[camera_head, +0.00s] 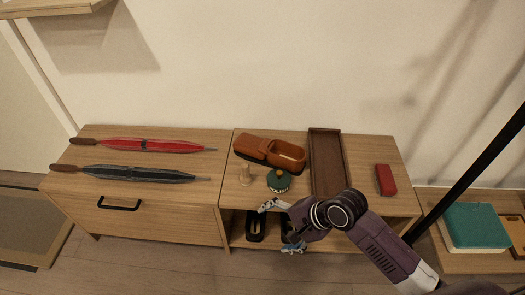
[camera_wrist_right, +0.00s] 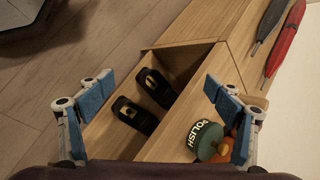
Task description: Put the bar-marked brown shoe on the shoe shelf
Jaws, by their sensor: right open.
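A brown shoe (camera_head: 288,158) with a dark sole lies on top of the right cabinet, near the wall; I cannot make out a bar mark on it. The low open compartment (camera_wrist_right: 183,62) under that top holds two dark shoes (camera_wrist_right: 135,115); they also show in the head view (camera_head: 255,226). My right gripper (camera_head: 281,227) is open and empty, in front of the compartment and below the cabinet's top edge, apart from the brown shoe. In the wrist view its fingers (camera_wrist_right: 160,98) stand wide on either side of the dark shoes. My left gripper is not in view.
Two folded umbrellas (camera_head: 150,146) (camera_head: 140,174) lie on the left cabinet.

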